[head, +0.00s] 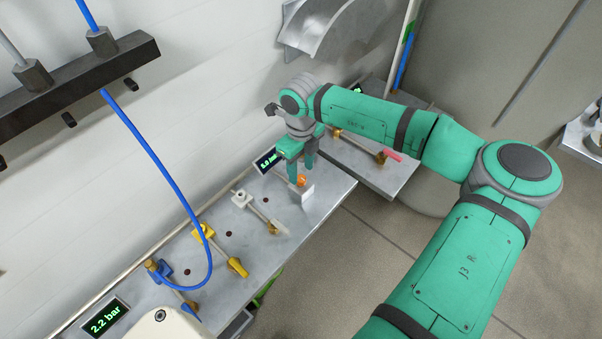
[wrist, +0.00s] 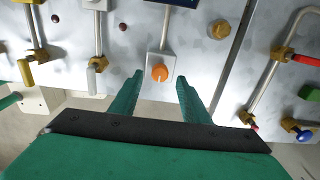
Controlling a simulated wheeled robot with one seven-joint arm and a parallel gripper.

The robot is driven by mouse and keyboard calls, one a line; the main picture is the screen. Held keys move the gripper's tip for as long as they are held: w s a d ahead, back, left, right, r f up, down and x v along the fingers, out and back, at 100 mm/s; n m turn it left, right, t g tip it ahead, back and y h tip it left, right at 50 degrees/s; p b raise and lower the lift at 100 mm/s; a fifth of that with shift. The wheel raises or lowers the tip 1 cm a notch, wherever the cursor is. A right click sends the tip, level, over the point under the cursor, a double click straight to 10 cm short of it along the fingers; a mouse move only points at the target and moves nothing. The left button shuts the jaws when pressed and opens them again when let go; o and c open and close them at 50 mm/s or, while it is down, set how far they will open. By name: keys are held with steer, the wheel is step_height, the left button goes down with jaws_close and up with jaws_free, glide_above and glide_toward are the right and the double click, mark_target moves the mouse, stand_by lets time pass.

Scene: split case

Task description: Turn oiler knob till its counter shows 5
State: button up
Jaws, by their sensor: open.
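An orange knob (head: 302,180) sits on a small light block (head: 306,195) at the bench's front edge. In the wrist view the knob (wrist: 160,73) shows whole, centred between my finger tips. My gripper (head: 301,165) is over the knob, fingers pointing down. The wrist view shows my gripper (wrist: 160,76) open, with a gap on each side of the knob. I cannot make out a separate counter.
White (head: 242,198), yellow (head: 202,232) and blue (head: 158,268) valves with pipes line the bench (head: 225,285) to the left. A blue hose (head: 160,165) hangs there. A display (head: 106,319) reads 2.2 bar. A second bench (head: 390,180) with a red-handled valve (head: 393,156) stands right.

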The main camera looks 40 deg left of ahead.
mark_target(301, 178)
step_height(301, 178, up, 8)
steer(key=shift+f, duration=0.25)
stand_by(0.5)
